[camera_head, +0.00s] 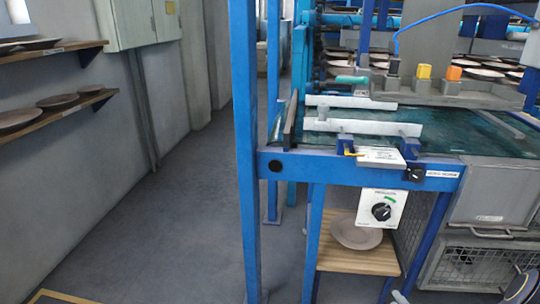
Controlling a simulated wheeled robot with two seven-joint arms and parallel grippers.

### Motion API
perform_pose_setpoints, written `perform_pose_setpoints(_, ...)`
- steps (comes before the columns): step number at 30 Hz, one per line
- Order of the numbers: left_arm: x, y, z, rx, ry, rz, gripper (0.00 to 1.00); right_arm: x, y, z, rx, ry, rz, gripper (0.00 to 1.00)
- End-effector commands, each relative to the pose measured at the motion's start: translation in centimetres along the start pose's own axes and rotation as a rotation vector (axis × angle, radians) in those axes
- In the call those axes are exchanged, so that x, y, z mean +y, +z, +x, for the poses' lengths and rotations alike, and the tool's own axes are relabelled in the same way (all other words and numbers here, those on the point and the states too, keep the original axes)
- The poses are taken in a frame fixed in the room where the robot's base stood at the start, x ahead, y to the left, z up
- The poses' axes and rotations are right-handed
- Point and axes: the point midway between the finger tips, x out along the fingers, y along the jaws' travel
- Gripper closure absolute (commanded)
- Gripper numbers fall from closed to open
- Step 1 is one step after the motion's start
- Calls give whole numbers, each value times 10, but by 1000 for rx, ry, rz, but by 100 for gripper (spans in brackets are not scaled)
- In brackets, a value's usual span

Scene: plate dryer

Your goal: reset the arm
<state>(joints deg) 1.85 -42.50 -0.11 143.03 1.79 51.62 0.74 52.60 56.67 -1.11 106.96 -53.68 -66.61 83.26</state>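Neither arm shows clearly in the head view. A small pale piece (400,297) at the bottom edge, right of the centre, may be the tip of my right gripper; too little shows to tell its opening. My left gripper is out of view. The blue-framed plate dryer (365,175) fills the right half. A control box (381,209) with a black knob hangs on its front. A single plate (356,232) lies on a wooden shelf (357,259) under the frame.
Wall shelves (60,111) with plates run along the left. A blue post (245,150) stands mid-view. The grey floor (170,230) between wall and post is clear.

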Motion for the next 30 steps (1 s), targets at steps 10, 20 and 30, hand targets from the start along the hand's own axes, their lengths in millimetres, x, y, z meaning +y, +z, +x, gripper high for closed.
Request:
perform_pose_setpoints(10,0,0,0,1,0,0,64,-48,-5,6,25,116,-202,70)
perform_pose_setpoints(20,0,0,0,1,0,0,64,-140,11,-18,34,328,-529,70)
perform_pose_setpoints(30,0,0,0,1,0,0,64,-221,109,-142,-202,559,-860,70)
